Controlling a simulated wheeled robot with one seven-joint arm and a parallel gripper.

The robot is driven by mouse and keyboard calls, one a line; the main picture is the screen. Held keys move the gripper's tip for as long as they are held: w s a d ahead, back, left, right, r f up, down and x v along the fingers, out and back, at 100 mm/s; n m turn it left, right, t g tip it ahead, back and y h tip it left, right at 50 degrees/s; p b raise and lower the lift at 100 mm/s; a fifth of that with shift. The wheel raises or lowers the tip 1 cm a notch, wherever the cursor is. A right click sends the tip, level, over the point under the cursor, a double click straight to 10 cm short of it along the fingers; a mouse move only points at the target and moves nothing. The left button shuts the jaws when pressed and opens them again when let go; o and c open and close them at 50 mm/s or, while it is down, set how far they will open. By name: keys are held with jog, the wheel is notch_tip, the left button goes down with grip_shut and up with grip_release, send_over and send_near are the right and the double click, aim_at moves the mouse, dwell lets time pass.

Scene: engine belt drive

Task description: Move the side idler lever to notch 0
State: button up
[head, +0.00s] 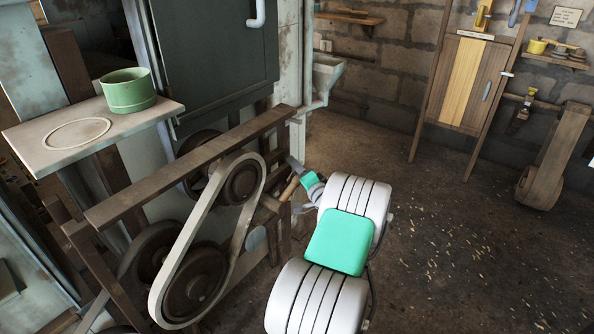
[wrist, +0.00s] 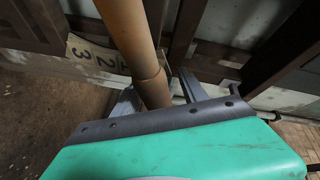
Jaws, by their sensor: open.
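The side idler lever (wrist: 138,45) is a round orange-brown wooden rod with a collar near its lower end in the wrist view. A small part of its handle (head: 290,188) shows beside the belt frame in the head view. My gripper (wrist: 156,92) is open, with a grey finger on each side of the rod. I cannot tell whether either finger touches it. A tan notch plate (wrist: 95,57) with black numbers, 2 and 3 readable, lies behind the rod. The rod hides part of the plate, so notch 0 and the lever's exact notch are not clear.
The wooden frame (head: 185,165) carries a pale belt (head: 212,232) around two dark pulleys, close to the left of my gripper. A green pot (head: 127,90) stands on a shelf at upper left. The floor (head: 470,240) to the right is open.

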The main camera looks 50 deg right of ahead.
jog(key=v, duration=0.8)
jog(key=shift+p, duration=0.35)
jog(key=shift+w, duration=0.1)
